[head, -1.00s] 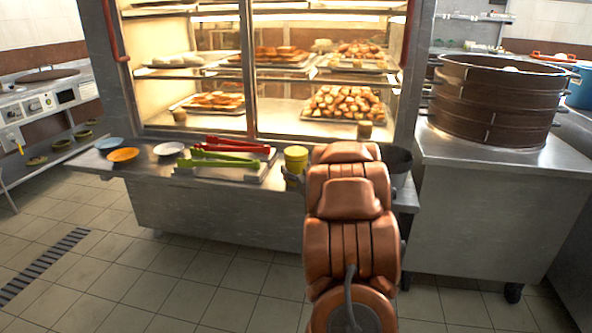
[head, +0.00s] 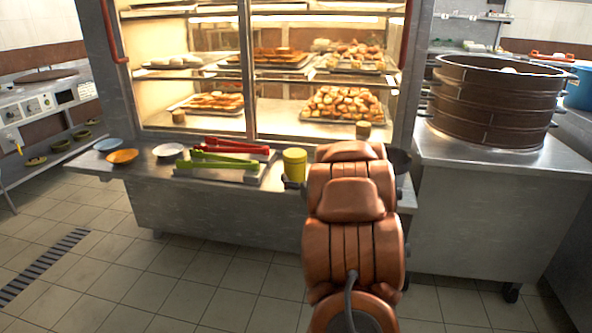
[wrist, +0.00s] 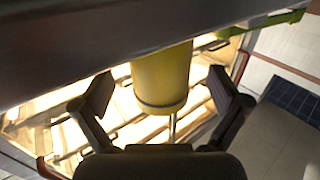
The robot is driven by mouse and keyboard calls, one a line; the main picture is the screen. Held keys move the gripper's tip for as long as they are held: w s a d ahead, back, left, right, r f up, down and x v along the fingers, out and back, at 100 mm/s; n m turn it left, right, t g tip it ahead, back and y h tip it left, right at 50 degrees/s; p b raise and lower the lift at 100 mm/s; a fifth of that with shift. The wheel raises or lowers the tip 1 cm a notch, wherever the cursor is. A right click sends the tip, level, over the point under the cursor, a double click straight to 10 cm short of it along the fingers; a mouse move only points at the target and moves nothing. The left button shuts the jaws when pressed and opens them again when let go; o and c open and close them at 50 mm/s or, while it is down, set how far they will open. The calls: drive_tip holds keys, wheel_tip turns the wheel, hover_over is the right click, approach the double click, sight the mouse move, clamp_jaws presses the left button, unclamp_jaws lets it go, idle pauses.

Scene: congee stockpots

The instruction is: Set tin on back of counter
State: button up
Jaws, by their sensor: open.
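The tin is a yellow cylinder (head: 294,162) on the metal counter (head: 225,210), just right of the tongs and left of my arm in the head view. In the wrist view the same tin (wrist: 161,76) appears upside down between my two dark fingers, with a visible gap on each side. My gripper (wrist: 160,98) is open and not holding it. In the head view my arm hides most of the gripper; a dark finger part shows low beside the tin.
Red and green tongs (head: 222,160) lie on a tray left of the tin. Plates (head: 123,156) sit at the counter's left. The lit display case (head: 247,70) rises behind.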

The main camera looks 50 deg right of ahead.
drive_tip(key=p+v, duration=0.1)
drive_tip(key=v, duration=0.7)
drive_tip(key=shift+s, duration=0.2)
drive_tip(key=shift+w+a, duration=0.1)
drive_tip(key=shift+a, duration=0.05)
